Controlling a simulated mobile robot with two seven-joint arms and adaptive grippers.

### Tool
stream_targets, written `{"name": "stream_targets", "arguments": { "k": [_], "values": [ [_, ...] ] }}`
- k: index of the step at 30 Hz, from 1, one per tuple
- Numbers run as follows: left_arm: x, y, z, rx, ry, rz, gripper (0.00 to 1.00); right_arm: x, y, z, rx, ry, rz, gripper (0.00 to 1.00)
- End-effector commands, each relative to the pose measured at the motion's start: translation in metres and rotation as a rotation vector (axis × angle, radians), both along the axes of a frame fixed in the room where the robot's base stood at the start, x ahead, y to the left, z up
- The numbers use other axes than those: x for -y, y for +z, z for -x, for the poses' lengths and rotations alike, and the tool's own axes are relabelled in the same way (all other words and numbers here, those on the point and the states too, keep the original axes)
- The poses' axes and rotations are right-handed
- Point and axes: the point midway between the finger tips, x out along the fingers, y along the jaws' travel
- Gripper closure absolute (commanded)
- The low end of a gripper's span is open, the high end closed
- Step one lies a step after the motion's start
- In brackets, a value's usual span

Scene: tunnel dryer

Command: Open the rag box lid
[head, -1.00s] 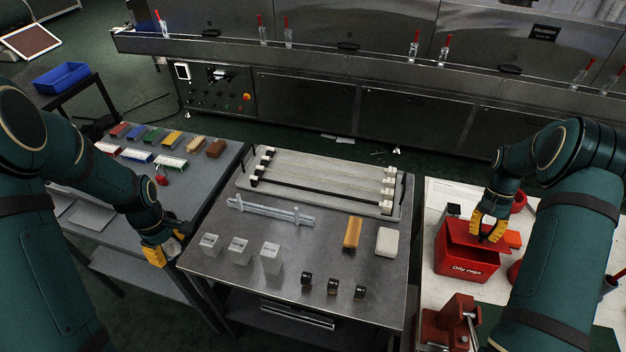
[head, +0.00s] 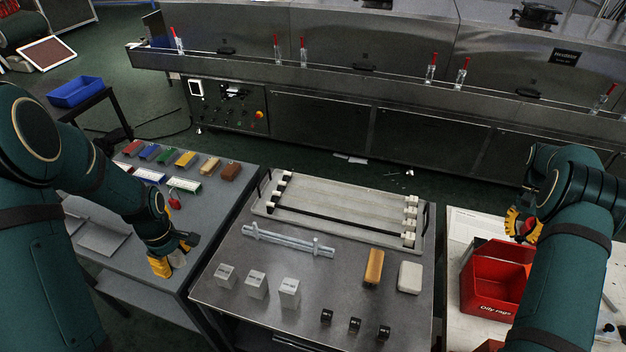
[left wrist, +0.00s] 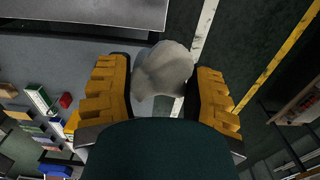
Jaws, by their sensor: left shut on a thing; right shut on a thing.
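The red rag box (head: 488,303), marked "Oily rags", stands on the white table at the right in the head view. Its top is open, and the red lid (head: 503,250) is tilted up at the back. My right gripper (head: 521,227) is at the raised lid's upper edge and is shut on it; the exact contact is partly hidden by the fingers and arm. My left gripper (head: 170,264) is shut on a crumpled grey-white rag (left wrist: 163,75), over the right edge of the left table. The rag shows clearly between the yellow fingers in the left wrist view.
The steel middle table (head: 225,310) carries a tray with rods (head: 340,207), pale blocks, a brush and small black pieces. The left grey table (head: 215,205) holds coloured blocks. A blue bin (head: 75,92) stands behind it. The dryer runs along the back.

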Motion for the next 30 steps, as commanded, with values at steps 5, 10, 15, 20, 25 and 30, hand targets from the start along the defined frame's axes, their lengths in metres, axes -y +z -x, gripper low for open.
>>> {"name": "stream_targets", "arguments": {
  "k": [5,10,15,20,25,30],
  "values": [
    [0.000,-0.005,0.000,0.000,0.000,0.000,0.72,-0.002,-0.009,-0.008,0.004,0.003,-0.008,1.00],
    [0.000,-0.008,0.000,0.000,0.000,0.000,0.72,0.000,-0.011,-0.012,-0.027,0.003,-0.018,1.00],
    [0.000,-0.011,0.000,0.000,0.000,0.000,0.72,0.001,-0.011,-0.016,-0.062,0.003,-0.030,1.00],
    [0.000,-0.012,0.000,0.000,0.000,0.000,0.72,0.002,-0.011,-0.019,-0.089,0.004,-0.039,1.00],
    [0.000,-0.014,0.000,0.000,0.000,0.000,0.72,0.003,-0.011,-0.021,-0.108,0.003,-0.045,1.00],
    [0.000,-0.014,0.000,0.000,0.000,0.000,0.72,0.003,-0.012,-0.022,-0.120,0.002,-0.050,1.00]
  ]
}}
